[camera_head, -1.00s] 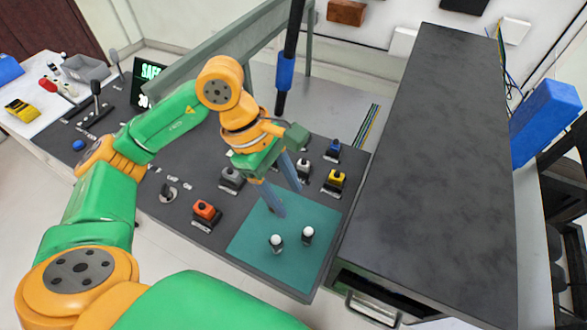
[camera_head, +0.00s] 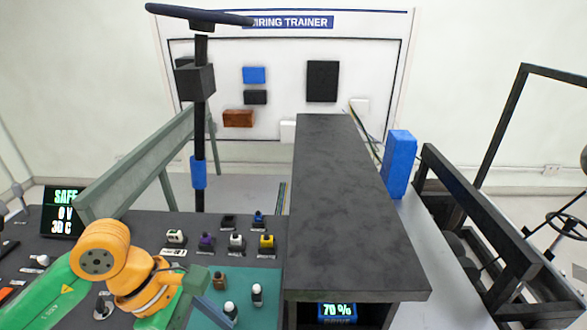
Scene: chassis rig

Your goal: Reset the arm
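My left arm, green and orange, comes in from the lower left. Its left gripper (camera_head: 203,316) is low in the picture over the teal mat (camera_head: 244,318), with its two blue-grey fingers spread apart and nothing seen between them. The fingertips are partly cut off by the bottom edge. Two white-topped knobs, one nearer (camera_head: 231,309) and one farther right (camera_head: 257,292), stand on the mat beside the right-hand finger. A small brown piece (camera_head: 219,281) is just behind them. I cannot tell whether the finger touches the nearer knob. My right gripper is not in view.
Purple (camera_head: 206,242), white (camera_head: 236,242) and yellow (camera_head: 267,243) switches stand on the dark panel behind the mat. A black steering column (camera_head: 200,120) rises behind. A dark slab (camera_head: 350,220) with a "70 %" display (camera_head: 337,311) stands right. A blue block (camera_head: 399,163) is beyond it.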

